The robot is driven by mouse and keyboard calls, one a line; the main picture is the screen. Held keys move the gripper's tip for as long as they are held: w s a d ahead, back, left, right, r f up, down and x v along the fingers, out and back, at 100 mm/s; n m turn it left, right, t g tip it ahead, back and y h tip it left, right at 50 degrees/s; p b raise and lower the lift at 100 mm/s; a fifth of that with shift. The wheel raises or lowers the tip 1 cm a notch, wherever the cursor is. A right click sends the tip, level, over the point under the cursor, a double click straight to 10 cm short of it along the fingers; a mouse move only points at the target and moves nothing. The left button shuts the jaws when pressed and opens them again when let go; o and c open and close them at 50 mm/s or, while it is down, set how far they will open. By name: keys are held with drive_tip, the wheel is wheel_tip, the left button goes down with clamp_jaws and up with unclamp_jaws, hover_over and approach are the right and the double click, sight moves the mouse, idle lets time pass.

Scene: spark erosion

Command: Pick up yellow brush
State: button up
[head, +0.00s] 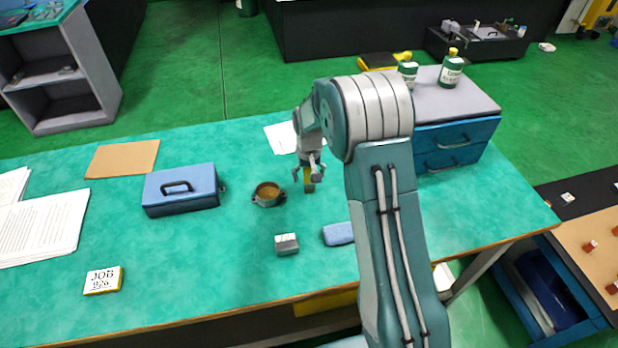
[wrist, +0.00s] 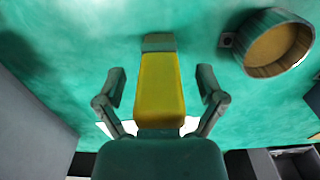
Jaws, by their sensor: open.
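The yellow brush (wrist: 159,88) shows in the wrist view, its yellow body upright in the picture with a grey-green end (wrist: 158,42) at the top. My gripper (wrist: 161,82) is open, with one finger on each side of the brush and a visible gap to each. In the head view my gripper (head: 309,176) is over the green table, with the yellow brush (head: 308,176) between its fingers. My arm stands to the right of it, and the brush's lower end in the wrist view is hidden by my gripper's palm.
A small round pot (head: 267,195) with brown contents stands just left of my gripper. A blue toolbox (head: 181,189) is further left. A grey-white block (head: 286,244) and a blue sponge-like block (head: 338,234) lie in front. A blue drawer unit (head: 455,143) stands right, behind my arm.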

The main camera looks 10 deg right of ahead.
drive_tip(key=shift+f, duration=0.25)
clamp_jaws()
drive_tip(key=shift+r, duration=0.1)
wheel_tip(320, 180, up, 4)
drive_tip(key=shift+s+f, duration=0.15)
drive_tip(key=shift+f, duration=0.1)
drive_tip(key=s+a+r, duration=0.2)
drive_tip(key=s+r, duration=0.7)
drive_tip(key=s, duration=0.4)
drive_tip(key=shift+s+a+r, duration=0.2)
drive_tip(key=shift+s+a, duration=0.05)
